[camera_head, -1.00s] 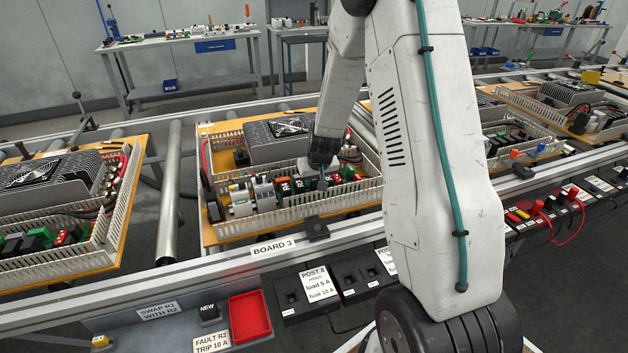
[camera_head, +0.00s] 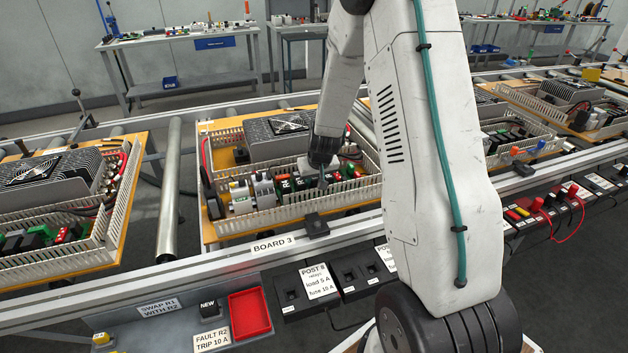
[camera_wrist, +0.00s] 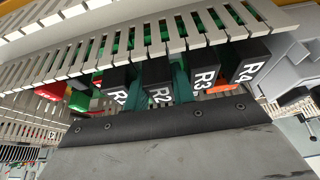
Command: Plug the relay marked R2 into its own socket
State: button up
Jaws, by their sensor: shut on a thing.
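The relay marked R2 (camera_wrist: 158,92) is a black block with white lettering in the wrist view. It stands in a row between the R1 relay (camera_wrist: 117,95) and the R3 relay (camera_wrist: 206,76), with the R4 relay (camera_wrist: 248,70) at the right. My gripper (camera_head: 322,181) is down at the relay row on the board marked BOARD 3. Teal-green parts show on both sides of R2, and the gripper is shut on it. R2's pins and the socket beneath it are hidden, so I cannot tell how deep it sits.
A slotted white duct wall (camera_wrist: 130,42) runs close along the relays. A grey finned unit (camera_head: 262,140) stands behind the row. Other boards lie left and right.

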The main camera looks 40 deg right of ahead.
jog(key=shift+f, duration=0.3)
jog(key=o, duration=0.8)
jog(key=shift+r, duration=0.15)
jog(key=shift+r, duration=2.35)
jog(key=o, duration=0.5)
jog(key=shift+o, duration=0.2)
